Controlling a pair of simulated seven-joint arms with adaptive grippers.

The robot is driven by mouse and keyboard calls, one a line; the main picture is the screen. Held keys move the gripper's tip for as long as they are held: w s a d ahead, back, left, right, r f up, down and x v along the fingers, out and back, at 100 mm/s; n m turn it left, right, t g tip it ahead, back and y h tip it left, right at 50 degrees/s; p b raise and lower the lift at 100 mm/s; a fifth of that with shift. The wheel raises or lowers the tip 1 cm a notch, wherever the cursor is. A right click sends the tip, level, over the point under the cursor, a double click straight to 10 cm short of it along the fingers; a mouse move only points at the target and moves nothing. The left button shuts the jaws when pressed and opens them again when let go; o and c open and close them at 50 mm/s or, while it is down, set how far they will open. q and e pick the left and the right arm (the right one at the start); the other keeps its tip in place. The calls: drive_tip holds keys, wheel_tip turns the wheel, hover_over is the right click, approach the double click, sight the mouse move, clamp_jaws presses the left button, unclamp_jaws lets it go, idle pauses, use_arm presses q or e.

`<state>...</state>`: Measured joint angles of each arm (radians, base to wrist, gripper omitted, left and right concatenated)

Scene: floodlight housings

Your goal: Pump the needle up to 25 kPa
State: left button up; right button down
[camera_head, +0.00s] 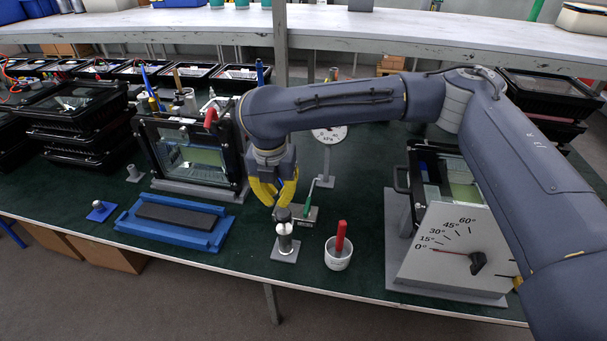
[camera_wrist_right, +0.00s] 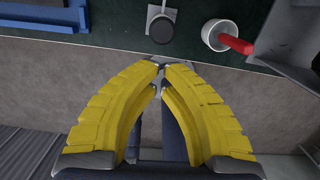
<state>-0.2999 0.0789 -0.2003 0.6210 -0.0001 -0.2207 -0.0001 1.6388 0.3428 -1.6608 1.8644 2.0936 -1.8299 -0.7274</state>
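A small pump-like post (camera_head: 285,243) with a dark round knob (camera_head: 283,215) stands upright on a square grey plate near the front table edge. The knob also shows in the wrist view (camera_wrist_right: 162,31), beyond my fingertips. My right gripper (camera_head: 279,203) points down over the knob, its yellow fingers close above it; contact cannot be told. In the wrist view its fingertips (camera_wrist_right: 161,67) come together with nothing visible between them. A white dial marked kPa (camera_head: 329,134) stands behind on a post. My arm hides its upper part, and its needle cannot be read. My left gripper is out of view.
A white cup (camera_head: 338,256) with a red-handled tool is right of the pump. A green-handled roller (camera_head: 305,212) lies close behind. A blue tray (camera_head: 178,222) is left, a housing (camera_head: 196,157) behind it, and an angle-scale stand (camera_head: 440,255) right. Green table lies bare between pump and tray.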

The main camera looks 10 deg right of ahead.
sight(283, 214)
drive_tip(key=shift+w+d+f, duration=0.25)
drive_tip(key=shift+w+f, duration=0.05)
drive_tip(key=shift+w, duration=0.3)
drive_tip(key=shift+w+d+f, duration=0.2)
drive_tip(key=shift+w+f, duration=0.05)
drive_tip(key=shift+w, duration=0.3)
drive_tip(key=shift+w+d+f, duration=0.1)
drive_tip(key=shift+w+f, duration=0.05)
drive_tip(key=shift+f, duration=1.6)
drive_tip(key=shift+w+f, duration=0.15)
drive_tip(key=shift+f, duration=1.55)
